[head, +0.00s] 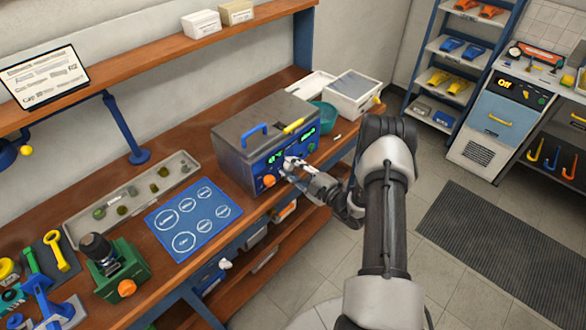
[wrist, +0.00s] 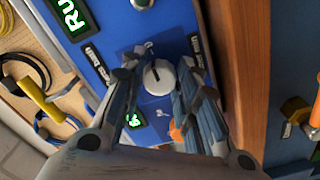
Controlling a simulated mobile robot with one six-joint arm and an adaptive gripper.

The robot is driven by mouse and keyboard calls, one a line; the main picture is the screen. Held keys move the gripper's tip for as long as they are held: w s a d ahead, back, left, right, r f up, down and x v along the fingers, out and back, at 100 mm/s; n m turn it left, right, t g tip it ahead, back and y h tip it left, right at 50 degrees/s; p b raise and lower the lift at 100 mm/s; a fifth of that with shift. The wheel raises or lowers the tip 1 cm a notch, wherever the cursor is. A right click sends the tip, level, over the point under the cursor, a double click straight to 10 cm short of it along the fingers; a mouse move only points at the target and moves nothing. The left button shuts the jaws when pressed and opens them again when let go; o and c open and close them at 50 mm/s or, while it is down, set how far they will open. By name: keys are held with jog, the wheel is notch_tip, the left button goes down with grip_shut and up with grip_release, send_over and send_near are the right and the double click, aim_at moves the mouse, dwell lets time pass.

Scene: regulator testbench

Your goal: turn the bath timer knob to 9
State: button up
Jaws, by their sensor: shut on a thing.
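The bath unit (head: 236,128) is a grey box with a blue front panel, green-lit displays and orange knobs, standing on the wooden bench. My gripper (head: 289,166) is at the middle of this panel. In the wrist view its fingers (wrist: 158,72) stand on either side of a white round knob (wrist: 158,80) and are shut on it. The knob has a dark pointer line, seen near its middle. The scale marks around it are too small or hidden by the fingers, so I cannot read its setting. In the head view my gripper hides most of this knob.
Another white knob (wrist: 143,3) and a green display (wrist: 72,15) lie near the wrist view's top edge. A yellow marker (head: 294,126) lies on the unit's top. A teal bowl (head: 325,114) and a white box (head: 354,94) stand to its right.

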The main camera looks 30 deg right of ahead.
jog(key=o, duration=1.1)
jog(key=shift+c, duration=0.2)
jog(key=v, duration=1.2)
